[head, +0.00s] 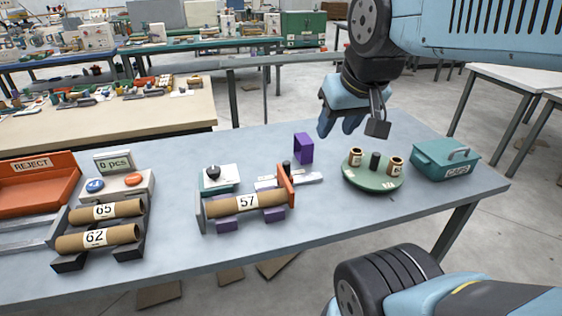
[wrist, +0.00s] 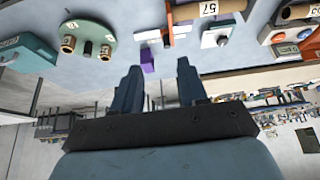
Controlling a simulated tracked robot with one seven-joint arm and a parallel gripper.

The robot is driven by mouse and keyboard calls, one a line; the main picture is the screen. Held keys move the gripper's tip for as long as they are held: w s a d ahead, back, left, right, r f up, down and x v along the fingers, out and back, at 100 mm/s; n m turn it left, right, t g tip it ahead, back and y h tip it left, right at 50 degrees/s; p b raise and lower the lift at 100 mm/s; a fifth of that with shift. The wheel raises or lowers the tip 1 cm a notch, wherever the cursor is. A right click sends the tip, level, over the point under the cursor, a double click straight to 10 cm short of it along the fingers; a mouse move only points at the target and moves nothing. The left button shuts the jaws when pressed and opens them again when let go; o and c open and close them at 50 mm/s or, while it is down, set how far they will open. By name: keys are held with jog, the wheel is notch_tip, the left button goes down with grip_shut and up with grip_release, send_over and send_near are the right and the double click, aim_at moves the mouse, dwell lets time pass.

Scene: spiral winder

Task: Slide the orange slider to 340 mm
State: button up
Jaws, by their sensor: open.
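The orange slider (head: 286,185) is an upright orange plate at the right end of the cardboard tube labelled 57 (head: 225,206). It stands on a light metal rail (head: 308,179); any scale marks are too small to read. In the wrist view the orange slider (wrist: 169,22) shows near the top, beyond the fingers. My gripper (head: 338,130) is open and empty. It is above the back of the table, up and right of the slider and apart from it. Its two blue fingers (wrist: 158,72) also show spread in the wrist view.
A purple block (head: 304,148) stands behind the rail. A green round plate (head: 362,183) with small parts and a teal CAPS box (head: 446,159) are at right. A black knob unit (head: 218,178) is behind the tube. Tubes 65 and 62 and a REJECT bin (head: 38,183) are left.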

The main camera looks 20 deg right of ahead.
jog(key=shift+o, duration=1)
jog(key=shift+w, duration=0.25)
jog(key=n+g, duration=0.6)
jog(key=n, duration=1.2)
send_over(287, 162)
notch_tip(287, 162, down, 17)
notch_tip(287, 162, down, 13)
jog(key=shift+d+f, duration=0.1)
jog(key=shift+f, duration=0.05)
grip_shut()
